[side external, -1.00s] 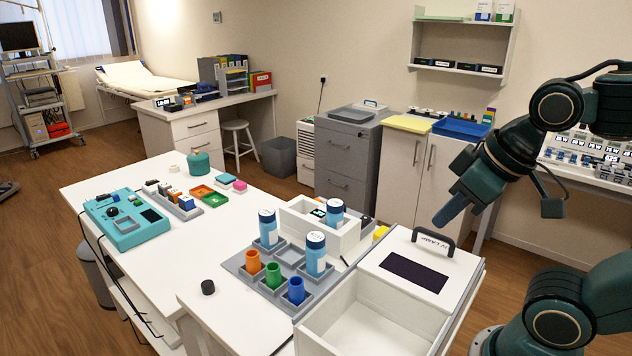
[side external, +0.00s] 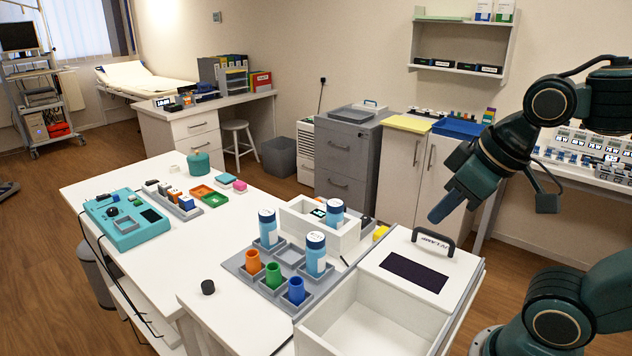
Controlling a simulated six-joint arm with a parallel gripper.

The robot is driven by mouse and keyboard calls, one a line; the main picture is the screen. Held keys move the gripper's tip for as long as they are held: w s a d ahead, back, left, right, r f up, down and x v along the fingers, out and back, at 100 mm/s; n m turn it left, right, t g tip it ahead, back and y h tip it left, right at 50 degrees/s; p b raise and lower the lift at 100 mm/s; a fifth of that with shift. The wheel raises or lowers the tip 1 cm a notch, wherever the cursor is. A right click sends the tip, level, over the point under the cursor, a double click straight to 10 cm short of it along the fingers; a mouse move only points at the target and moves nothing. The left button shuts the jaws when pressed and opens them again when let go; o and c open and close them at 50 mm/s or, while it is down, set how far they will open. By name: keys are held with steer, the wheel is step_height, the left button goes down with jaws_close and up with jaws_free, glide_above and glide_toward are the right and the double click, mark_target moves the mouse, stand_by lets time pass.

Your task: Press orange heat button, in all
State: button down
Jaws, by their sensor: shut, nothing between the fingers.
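A teal device (side external: 128,230) with a black knob (side external: 112,211), small controls and a dark display (side external: 151,215) sits at the left end of the white table. I cannot make out an orange heat button on it; its controls are too small to tell. A small orange piece (side external: 174,193) stands among the blocks in the grey rack beside the device. My gripper (side external: 437,217) is shut and empty. It points down and left in the air above the back of the white UV lamp box, far to the right of the teal device.
A grey rack (side external: 236,266) holds orange, green and blue cups and blue-labelled bottles mid-table. The white UV lamp box (side external: 449,268) with a black handle stands at the right. A cable runs along the left edge.

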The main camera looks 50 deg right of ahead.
steer(key=w+d+r+n+t, duration=0.1)
steer(key=w+d+n, duration=0.15)
steer(key=w, duration=0.85)
steer(key=w+d+r+n, duration=0.1)
steer(key=w+d+n, duration=0.15)
steer(key=w, duration=0.75)
steer(key=w+d+f+n+t+y, duration=0.1)
steer(key=w+d+f+n, duration=0.2)
steer(key=w+d+f, duration=0.2)
steer(key=w+d+f+n+t+y, duration=0.1)
steer(key=w+d+f+n, duration=0.2)
steer(key=w+d+f, duration=0.3)
steer(key=w+d, duration=0.3)
steer(key=w, duration=0.4)
steer(key=shift+w+d+f, duration=0.15)
steer(key=shift+d+f, duration=0.1)
steer(key=shift+d, duration=0.15)
steer(key=shift+f, duration=0.1)
steer(key=shift+f, duration=4.3)
steer(key=shift+f, duration=0.15)
steer(key=shift+f, duration=0.25)
